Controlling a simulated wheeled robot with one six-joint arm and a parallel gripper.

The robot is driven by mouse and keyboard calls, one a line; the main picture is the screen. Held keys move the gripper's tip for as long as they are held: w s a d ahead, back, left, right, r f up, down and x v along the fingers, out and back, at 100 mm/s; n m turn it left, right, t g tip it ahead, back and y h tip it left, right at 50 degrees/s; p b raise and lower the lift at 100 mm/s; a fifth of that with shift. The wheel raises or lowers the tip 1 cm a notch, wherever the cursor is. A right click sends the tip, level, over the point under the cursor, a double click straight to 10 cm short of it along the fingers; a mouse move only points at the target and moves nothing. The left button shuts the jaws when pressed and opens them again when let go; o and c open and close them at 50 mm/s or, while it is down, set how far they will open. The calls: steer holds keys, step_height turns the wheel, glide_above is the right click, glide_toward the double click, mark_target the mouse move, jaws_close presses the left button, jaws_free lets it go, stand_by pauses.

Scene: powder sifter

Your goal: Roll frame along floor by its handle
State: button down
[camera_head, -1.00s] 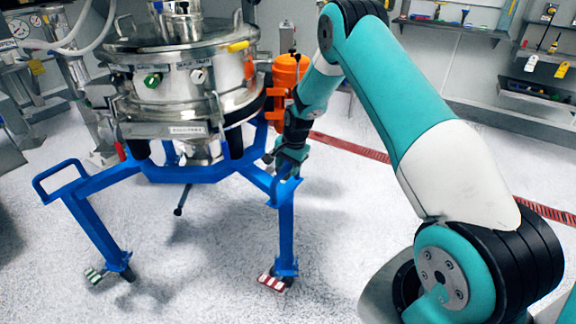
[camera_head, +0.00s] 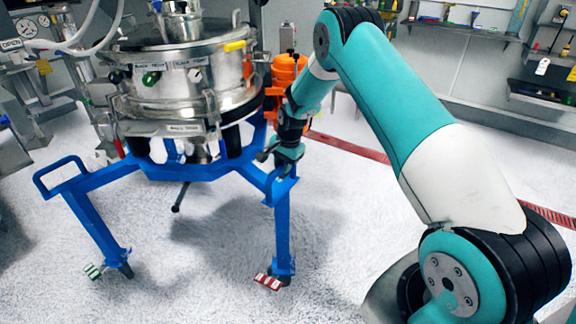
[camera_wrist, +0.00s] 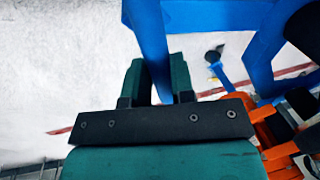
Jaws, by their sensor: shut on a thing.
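The blue frame (camera_head: 190,172) stands on splayed legs and carries the round steel sifter (camera_head: 185,78). A blue loop handle (camera_head: 60,177) sticks out at its left. My gripper (camera_head: 284,170) is at the frame's right front corner, above the front leg (camera_head: 283,235). In the wrist view my gripper (camera_wrist: 159,80) has its two green fingers on either side of a blue bar of the frame (camera_wrist: 150,40). The grip is partly hidden by my wrist. Foot pedals show at the leg bottoms, one green-striped (camera_head: 92,271) and one red-striped (camera_head: 269,282).
Steel equipment with gauges (camera_head: 25,27) stands at the left. Shelves (camera_head: 460,28) line the back wall. A red floor strip (camera_head: 345,146) crosses behind. The pale floor in front is clear.

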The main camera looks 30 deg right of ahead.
steer(key=c, duration=1)
jaws_free()
steer(key=shift+w+a, duration=0.4)
steer(key=shift+o, duration=0.2)
steer(key=shift+s+d+r, duration=0.1)
steer(key=shift+s+d, duration=0.1)
steer(key=shift+d, duration=0.1)
steer(key=s+d+r, duration=0.1)
steer(key=s+r, duration=0.2)
steer(key=r, duration=1.4)
steer(key=shift+d, duration=0.15)
